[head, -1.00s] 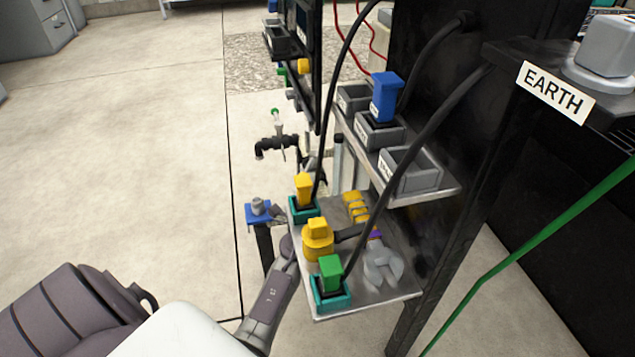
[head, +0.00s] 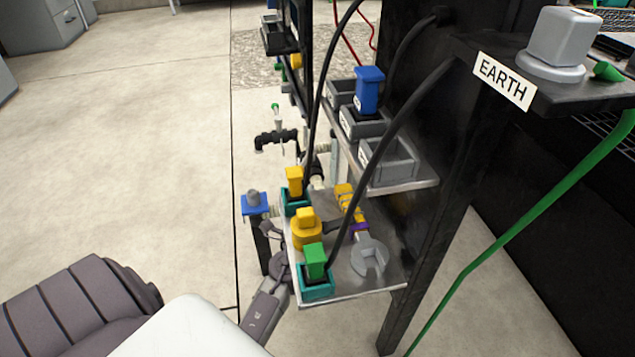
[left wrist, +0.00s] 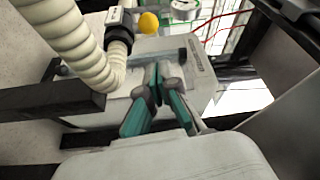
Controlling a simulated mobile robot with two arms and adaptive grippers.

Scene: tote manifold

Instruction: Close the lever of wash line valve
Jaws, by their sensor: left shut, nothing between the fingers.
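In the head view a black tap-like valve (head: 276,138) with an upright, green-tipped lever (head: 275,115) stands behind the lower shelf. I cannot tell for sure that it is the wash line valve; no label is readable. My left gripper (head: 279,258) is beside the left edge of the lower shelf, below and nearer than that valve, and partly hidden. In the left wrist view its teal fingers (left wrist: 161,80) are shut and empty in front of a pale grey box (left wrist: 200,75). A yellow knob (left wrist: 148,22) shows beyond. My right gripper is not in view.
The lower shelf (head: 345,283) carries connectors and a wrench (head: 369,258). A blue fitting (head: 254,204) stands left of it. Black cables hang over the shelves. A ribbed cream hose (left wrist: 65,40) crosses the left wrist view. Open floor lies left.

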